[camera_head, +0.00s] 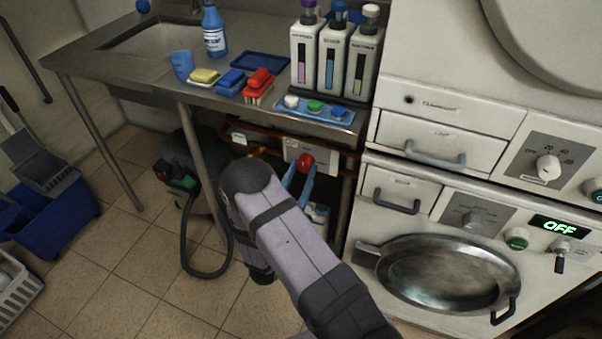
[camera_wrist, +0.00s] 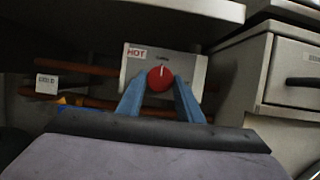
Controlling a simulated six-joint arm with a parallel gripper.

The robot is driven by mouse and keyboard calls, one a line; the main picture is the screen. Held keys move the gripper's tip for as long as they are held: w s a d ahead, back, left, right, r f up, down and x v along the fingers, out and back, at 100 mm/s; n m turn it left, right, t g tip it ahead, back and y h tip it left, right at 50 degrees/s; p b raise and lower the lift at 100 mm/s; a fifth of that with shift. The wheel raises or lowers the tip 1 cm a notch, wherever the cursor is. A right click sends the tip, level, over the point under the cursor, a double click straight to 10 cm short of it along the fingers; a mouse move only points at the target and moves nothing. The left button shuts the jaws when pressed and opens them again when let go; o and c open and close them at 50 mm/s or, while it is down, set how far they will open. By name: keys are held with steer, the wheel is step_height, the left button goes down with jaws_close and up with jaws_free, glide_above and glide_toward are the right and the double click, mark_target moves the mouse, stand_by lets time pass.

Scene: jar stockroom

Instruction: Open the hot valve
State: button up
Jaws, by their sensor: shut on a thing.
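The hot valve is a red round knob (camera_wrist: 160,79) on a pale plate marked HOT (camera_wrist: 137,53), under the counter among copper pipes. A white mark on the knob points up in the wrist view. The red knob (camera_head: 305,162) also shows in the head view, below the counter's front edge. My gripper (camera_wrist: 160,84) has its two blue fingers closed on the red knob, one at each side. In the head view my gripper (camera_head: 304,176) reaches the knob from below.
The metal counter (camera_head: 110,67) overhangs the valve. A washer with drawers (camera_head: 400,192) stands close on the right. A dark vacuum (camera_head: 178,160) with a hose stands on the floor at the left. A second plate (camera_wrist: 46,84), marked COLD, sits left of the valve.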

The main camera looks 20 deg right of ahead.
steer(key=o, duration=1.1)
steer(key=shift+c, duration=0.2)
steer(key=b+v, duration=0.1)
steer(key=b, duration=0.1)
steer(key=b+v, duration=0.1)
steer(key=b, duration=0.1)
steer(key=shift+s+a+f, duration=0.15)
steer(key=shift+a+f, duration=0.05)
steer(key=shift+f, duration=0.2)
steer(key=shift+r+b+v, duration=0.2)
steer(key=shift+b+v, duration=0.7)
steer(key=shift+v, duration=1.35)
steer(key=shift+s, duration=0.1)
